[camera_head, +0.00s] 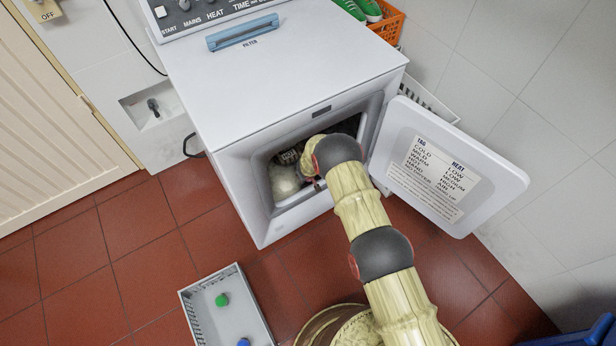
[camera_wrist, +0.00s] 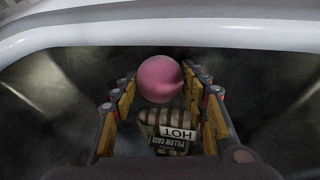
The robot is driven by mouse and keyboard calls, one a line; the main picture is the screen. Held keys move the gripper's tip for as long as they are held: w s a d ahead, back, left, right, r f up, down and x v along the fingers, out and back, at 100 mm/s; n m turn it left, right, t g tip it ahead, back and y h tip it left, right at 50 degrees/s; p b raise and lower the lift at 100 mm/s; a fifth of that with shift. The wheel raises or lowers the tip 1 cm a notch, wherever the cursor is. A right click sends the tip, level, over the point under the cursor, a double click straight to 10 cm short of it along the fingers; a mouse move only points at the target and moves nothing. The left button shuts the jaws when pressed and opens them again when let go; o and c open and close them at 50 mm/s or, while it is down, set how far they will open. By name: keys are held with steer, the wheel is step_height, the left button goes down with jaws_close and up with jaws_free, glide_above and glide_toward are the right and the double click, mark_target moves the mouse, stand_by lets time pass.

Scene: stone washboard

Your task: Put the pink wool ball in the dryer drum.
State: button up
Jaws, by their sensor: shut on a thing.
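The pink wool ball (camera_wrist: 159,79) shows in the wrist view between the fingertips of my gripper (camera_wrist: 163,88), which is shut on it. In the head view my wrist reaches into the open front of the white dryer (camera_head: 200,160), and the wrist hides most of the gripper and the ball. The dryer drum opening (camera_head: 350,125) is dark inside, and its pale rim (camera_wrist: 130,35) crosses the top of the wrist view.
A striped bundle (camera_wrist: 168,130) tagged pillow case and hot lies close to the ball. The dryer door (camera_head: 480,190) stands open at the right. A grey tray (camera_head: 188,300) with green and blue balls stands on the floor.

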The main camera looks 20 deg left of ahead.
steer(key=shift+w+a+r, duration=0.1)
steer(key=shift+w+a, duration=0.05)
steer(key=shift+f, duration=0.2)
steer(key=o, duration=0.9)
steer(key=shift+o, duration=0.7)
steer(key=shift+r, duration=0.15)
steer(key=shift+r, duration=0.2)
steer(key=p+v, duration=0.3)
steer(key=v, duration=0.8)
steer(key=shift+s+r, duration=0.25)
